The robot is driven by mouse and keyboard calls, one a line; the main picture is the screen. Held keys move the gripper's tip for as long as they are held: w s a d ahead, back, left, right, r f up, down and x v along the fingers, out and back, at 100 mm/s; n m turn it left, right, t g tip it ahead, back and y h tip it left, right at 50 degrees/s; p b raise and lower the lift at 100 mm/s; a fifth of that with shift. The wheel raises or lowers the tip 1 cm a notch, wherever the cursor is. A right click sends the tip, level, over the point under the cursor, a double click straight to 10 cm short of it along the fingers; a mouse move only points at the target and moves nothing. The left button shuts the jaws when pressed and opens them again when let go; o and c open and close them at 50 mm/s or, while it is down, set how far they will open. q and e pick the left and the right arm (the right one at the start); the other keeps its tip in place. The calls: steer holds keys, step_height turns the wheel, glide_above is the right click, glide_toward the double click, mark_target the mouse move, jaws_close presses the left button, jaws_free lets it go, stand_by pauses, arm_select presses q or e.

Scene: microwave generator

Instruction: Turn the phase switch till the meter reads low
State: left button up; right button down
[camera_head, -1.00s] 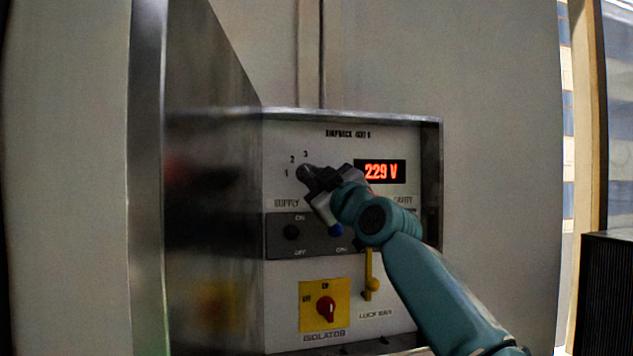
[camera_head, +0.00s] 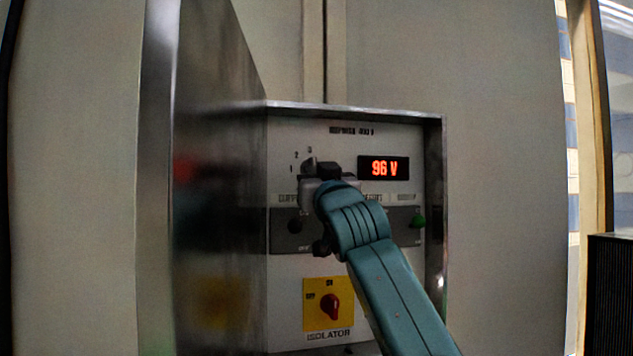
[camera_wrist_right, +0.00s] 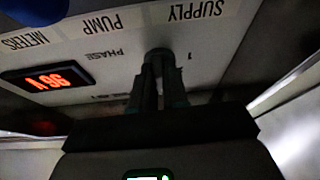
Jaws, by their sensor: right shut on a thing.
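The meter (camera_head: 383,168) on the panel has a red lit display that reads 96 V. It also shows upside down in the wrist view (camera_wrist_right: 47,80). The phase switch (camera_wrist_right: 158,54) is a dark knob below the number marks 1, 2 and 3. My right gripper (camera_head: 318,172) is shut on this knob, with its two fingers (camera_wrist_right: 158,80) on either side of it in the wrist view. In the head view the gripper and wrist hide most of the knob, so its pointer cannot be read. My left gripper is not in view.
My right arm covers the panel's lower middle.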

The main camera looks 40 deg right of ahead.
steer(key=shift+s+r+m+h, duration=0.15)
steer(key=shift+m+h, duration=0.25)
steer(key=shift+m, duration=0.2)
steer(key=c, duration=1.1)
jaws_free()
steer(key=shift+a, duration=0.1)
steer(key=shift+c, duration=0.2)
steer(key=b+v, duration=1.4)
steer(key=v, duration=0.2)
steer(key=shift+s+a+r+b, duration=0.15)
steer(key=shift+s+a+b, duration=0.1)
steer(key=shift+s+b, duration=0.1)
